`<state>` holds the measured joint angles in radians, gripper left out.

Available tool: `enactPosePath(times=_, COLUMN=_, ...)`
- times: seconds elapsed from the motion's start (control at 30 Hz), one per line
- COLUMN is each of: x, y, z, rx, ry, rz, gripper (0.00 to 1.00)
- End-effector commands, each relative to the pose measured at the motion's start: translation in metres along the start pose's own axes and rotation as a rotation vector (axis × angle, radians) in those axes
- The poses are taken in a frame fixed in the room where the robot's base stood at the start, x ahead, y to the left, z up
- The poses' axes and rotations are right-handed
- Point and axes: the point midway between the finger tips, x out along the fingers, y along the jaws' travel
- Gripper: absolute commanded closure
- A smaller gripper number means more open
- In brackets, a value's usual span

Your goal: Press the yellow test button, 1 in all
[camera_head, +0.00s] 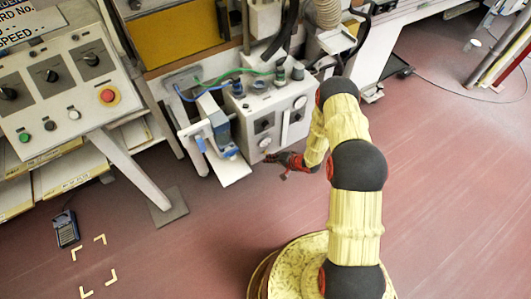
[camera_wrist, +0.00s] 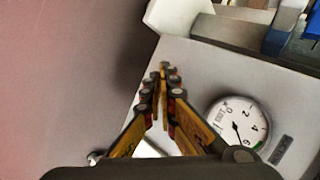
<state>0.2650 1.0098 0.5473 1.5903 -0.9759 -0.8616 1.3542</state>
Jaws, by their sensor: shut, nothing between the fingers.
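My gripper (camera_wrist: 164,72) is shut, with its yellow-and-black fingers meeting at the tips and nothing between them. In the head view, my gripper (camera_head: 271,157) is at the lower front of a white box-shaped unit (camera_head: 240,110). In the wrist view, the fingers point at the unit's pale panel (camera_wrist: 190,65), near its edge and left of a round dial gauge (camera_wrist: 238,122). I cannot make out the yellow test button in either view; the fingers cover part of the panel. I cannot tell whether the fingertips touch the panel.
A blue-and-white clamp-like device (camera_head: 220,135) stands left of the unit, with blue and green hoses above. A control console (camera_head: 60,90) with a red button (camera_head: 107,95) is at the left. A dark handheld device (camera_head: 65,228) lies on the red floor, which is open at right.

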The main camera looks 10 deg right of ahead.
Motion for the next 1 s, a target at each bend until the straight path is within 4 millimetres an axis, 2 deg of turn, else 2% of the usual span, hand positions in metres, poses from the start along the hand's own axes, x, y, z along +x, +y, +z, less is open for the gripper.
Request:
enactPosePath(times=0.27, x=-0.003, y=0.002, z=0.002, rx=0.001, ry=0.0, rz=0.001, gripper=1.0)
enactPosePath(times=0.8, x=-0.034, y=0.024, z=0.024, rx=0.002, ry=0.0, rz=0.001, gripper=1.0)
enactPosePath(times=1.0, x=-0.035, y=0.025, z=0.025, rx=0.0, ry=0.0, rz=0.0, gripper=1.0)
